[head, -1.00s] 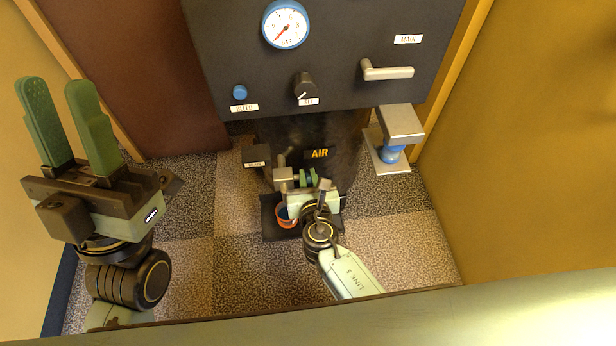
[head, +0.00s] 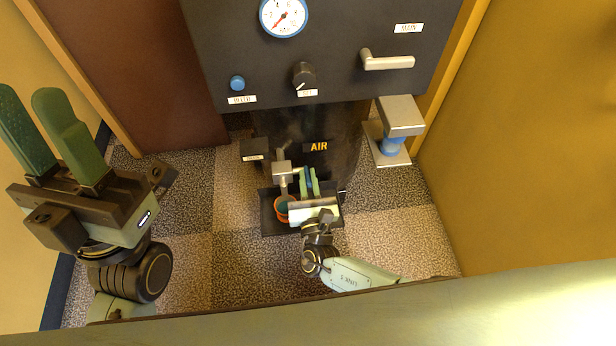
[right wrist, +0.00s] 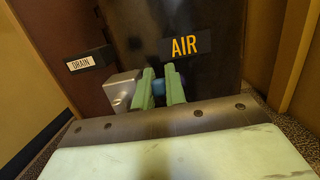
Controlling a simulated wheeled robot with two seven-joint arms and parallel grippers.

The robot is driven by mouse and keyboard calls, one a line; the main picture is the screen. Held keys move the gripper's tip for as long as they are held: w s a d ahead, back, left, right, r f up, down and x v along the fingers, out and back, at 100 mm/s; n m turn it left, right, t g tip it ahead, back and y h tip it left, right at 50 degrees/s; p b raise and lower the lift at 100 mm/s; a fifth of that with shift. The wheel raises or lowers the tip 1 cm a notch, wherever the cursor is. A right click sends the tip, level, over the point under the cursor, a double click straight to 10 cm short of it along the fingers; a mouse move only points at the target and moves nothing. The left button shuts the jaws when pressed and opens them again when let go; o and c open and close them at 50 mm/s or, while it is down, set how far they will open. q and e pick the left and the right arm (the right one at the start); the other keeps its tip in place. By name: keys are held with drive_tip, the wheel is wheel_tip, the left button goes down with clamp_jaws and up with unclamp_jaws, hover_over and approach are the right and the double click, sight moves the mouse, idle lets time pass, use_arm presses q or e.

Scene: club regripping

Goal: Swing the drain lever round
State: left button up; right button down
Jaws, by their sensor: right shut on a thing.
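The drain valve is a pale metal block (head: 282,168) with a spout, low in front of the black AIR tank (head: 345,140); it also shows in the right wrist view (right wrist: 121,88). The drain lever has a blue grip (right wrist: 159,90), which sits between the green fingers of my right gripper (head: 309,178). The right gripper is shut on it, to the right of the block. The fingers hide much of the lever. My left gripper (head: 28,92) is raised at the left, its green fingers apart and empty, away from the valve.
An orange-rimmed cup (head: 282,208) stands on a black tray (head: 270,225) below the valve. A DRAIN sign (head: 255,156) is left of the valve. Above is a dark panel with a gauge (head: 284,16), knob (head: 304,75) and MAIN handle (head: 387,62).

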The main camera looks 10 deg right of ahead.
drive_tip(key=shift+s+f+t, duration=0.1)
drive_tip(key=shift+f+t, duration=0.15)
drive_tip(key=shift+t, duration=0.15)
idle(0.4)
drive_tip(key=c, duration=1.4)
unclamp_jaws()
drive_tip(key=shift+c, duration=0.2)
drive_tip(key=shift+s, duration=0.1)
